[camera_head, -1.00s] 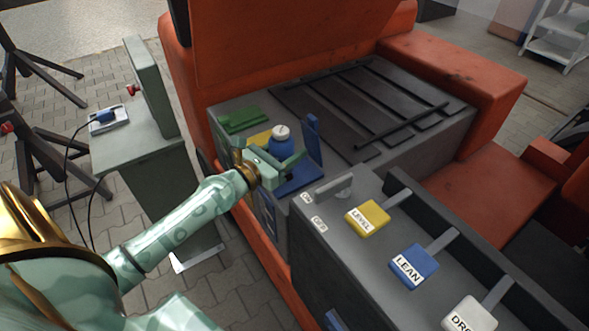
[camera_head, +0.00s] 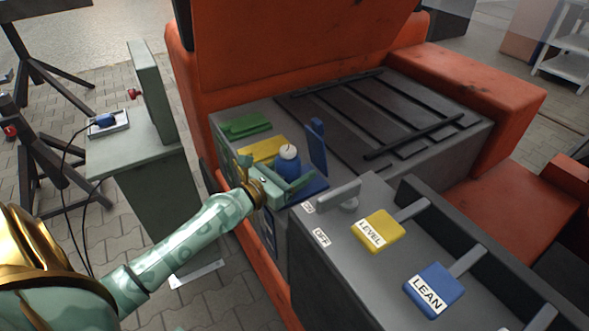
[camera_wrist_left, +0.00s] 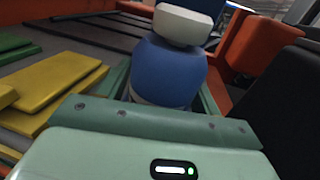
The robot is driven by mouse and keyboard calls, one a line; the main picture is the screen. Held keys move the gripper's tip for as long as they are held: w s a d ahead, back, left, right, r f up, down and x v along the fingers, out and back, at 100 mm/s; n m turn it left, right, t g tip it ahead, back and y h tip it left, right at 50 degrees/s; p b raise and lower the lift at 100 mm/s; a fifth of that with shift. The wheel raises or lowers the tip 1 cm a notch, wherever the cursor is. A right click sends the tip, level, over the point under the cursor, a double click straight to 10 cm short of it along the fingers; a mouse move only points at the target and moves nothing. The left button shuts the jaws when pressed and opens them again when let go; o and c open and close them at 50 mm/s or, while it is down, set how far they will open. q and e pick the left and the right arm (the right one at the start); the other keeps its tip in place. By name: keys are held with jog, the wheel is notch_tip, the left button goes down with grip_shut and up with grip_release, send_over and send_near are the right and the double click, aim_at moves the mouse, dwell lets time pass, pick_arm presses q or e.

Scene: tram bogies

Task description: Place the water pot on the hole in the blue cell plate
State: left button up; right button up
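The water pot (camera_head: 286,167) is a small blue pot with a white top, upright in the head view. It fills the middle of the left wrist view (camera_wrist_left: 168,72). My left gripper (camera_head: 289,181) has its green fingers on either side of the pot and appears shut on it. The blue cell plate (camera_head: 313,189) lies under and right of the pot, with a blue upright (camera_head: 317,146) behind. The pot's base and the hole are hidden by my gripper, so I cannot tell whether the pot touches the plate. My right gripper is out of view.
A yellow plate (camera_head: 262,149) and a green plate (camera_head: 245,125) lie left of and behind the pot. Orange bodywork (camera_head: 290,50) rises behind.

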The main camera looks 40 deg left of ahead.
pick_arm(q)
jog(key=shift+o, duration=0.2)
jog(key=shift+r, duration=0.15)
jog(key=shift+s, duration=0.3)
jog(key=s+a+b, duration=0.2)
jog(key=s+b, duration=0.2)
jog(key=s, duration=0.7)
jog(key=shift+a+b, duration=0.15)
jog(key=shift+b, duration=0.2)
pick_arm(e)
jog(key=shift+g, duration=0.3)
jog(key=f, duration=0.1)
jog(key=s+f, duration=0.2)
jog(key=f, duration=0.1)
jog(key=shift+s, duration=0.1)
pick_arm(q)
jog(key=shift+s, duration=0.1)
